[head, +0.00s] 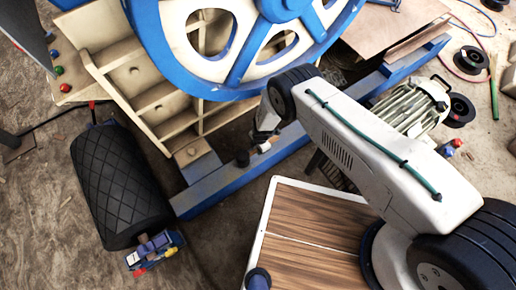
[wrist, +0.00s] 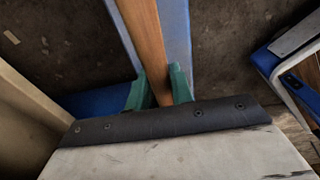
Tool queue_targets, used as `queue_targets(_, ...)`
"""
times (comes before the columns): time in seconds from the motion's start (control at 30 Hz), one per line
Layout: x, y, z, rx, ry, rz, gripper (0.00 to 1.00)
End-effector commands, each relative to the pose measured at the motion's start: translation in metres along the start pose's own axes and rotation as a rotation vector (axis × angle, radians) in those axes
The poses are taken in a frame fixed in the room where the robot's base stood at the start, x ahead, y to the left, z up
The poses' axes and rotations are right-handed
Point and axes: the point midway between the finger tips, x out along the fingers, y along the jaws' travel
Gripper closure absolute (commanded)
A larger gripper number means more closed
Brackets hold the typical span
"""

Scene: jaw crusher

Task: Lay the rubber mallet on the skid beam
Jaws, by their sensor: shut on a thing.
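My gripper (wrist: 160,88) is shut on the wooden handle of the rubber mallet (wrist: 146,40), with a green fingertip on each side of it. The handle runs to the top edge of the wrist view, where the mallet's head is out of frame. In the head view, the black head of what looks like the mallet (head: 242,158) is over the blue skid beam (head: 208,191), beside my gripper (head: 264,143). The beam (wrist: 178,35) shows beneath and along the handle in the wrist view. I cannot tell whether the mallet touches it.
A large blue flywheel (head: 252,60) and cream crusher frame (head: 150,95) rise behind the beam. A quilted black roll (head: 118,188) stands at its left end. A motor (head: 412,105) sits at right.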

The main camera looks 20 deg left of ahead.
Motion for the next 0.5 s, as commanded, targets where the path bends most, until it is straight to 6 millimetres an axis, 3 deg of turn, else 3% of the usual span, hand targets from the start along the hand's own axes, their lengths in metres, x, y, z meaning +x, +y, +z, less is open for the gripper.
queue_targets(0.37,0.0083,0.0006,0.0013,0.000,0.000,0.001,1.00)
queue_targets(0.4,0.0086,0.0000,0.0013,0.001,0.000,0.000,0.72)
queue_targets(0.47,0.0086,-0.0001,0.0013,0.000,0.000,0.000,0.56)
queue_targets(0.5,0.0086,-0.0001,0.0013,0.000,0.000,0.000,0.56)
